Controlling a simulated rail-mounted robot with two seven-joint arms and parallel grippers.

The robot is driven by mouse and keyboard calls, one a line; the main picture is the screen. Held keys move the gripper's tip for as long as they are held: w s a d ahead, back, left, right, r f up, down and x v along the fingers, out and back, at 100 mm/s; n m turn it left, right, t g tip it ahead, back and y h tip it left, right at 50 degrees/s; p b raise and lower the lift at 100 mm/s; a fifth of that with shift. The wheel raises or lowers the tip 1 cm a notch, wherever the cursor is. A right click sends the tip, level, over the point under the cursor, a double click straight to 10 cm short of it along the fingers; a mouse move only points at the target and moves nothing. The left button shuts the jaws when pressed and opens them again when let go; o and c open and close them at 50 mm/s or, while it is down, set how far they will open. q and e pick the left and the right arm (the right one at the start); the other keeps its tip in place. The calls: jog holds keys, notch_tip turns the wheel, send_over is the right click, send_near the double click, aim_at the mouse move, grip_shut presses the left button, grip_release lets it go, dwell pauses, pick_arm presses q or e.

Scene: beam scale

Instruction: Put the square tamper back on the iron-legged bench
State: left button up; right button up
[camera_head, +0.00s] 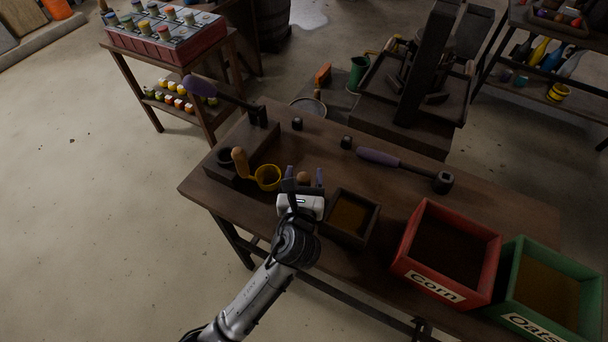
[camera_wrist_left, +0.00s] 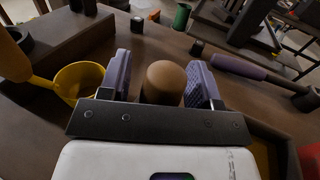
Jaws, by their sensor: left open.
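A round brown wooden knob (camera_head: 303,177) shows at the bench, probably the handle of the square tamper; whatever is below it is hidden. My left gripper (camera_head: 305,180) is open, its two purple-padded fingers on either side of the knob. In the left wrist view the knob (camera_wrist_left: 164,82) sits between the fingertips, with a visible gap at each side. The bench (camera_head: 400,196) has a dark brown wooden top and dark thin legs. My right gripper is not in view.
A yellow scoop (camera_head: 267,177) lies just left of my gripper. A dark open box (camera_head: 372,222) is close on the right, then the red Corn bin (camera_head: 490,262) and green Oats bin (camera_head: 590,285). A purple-handled tool (camera_head: 380,157) lies behind, with small dark weights (camera_head: 297,124) nearby.

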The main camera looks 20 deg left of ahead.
pick_arm(q)
jog(key=shift+s+r, duration=0.1)
jog(key=shift+r, duration=0.05)
jog(key=v, duration=1.1)
jog(key=shift+s+d+p, duration=0.2)
jog(key=shift+s+p, duration=0.15)
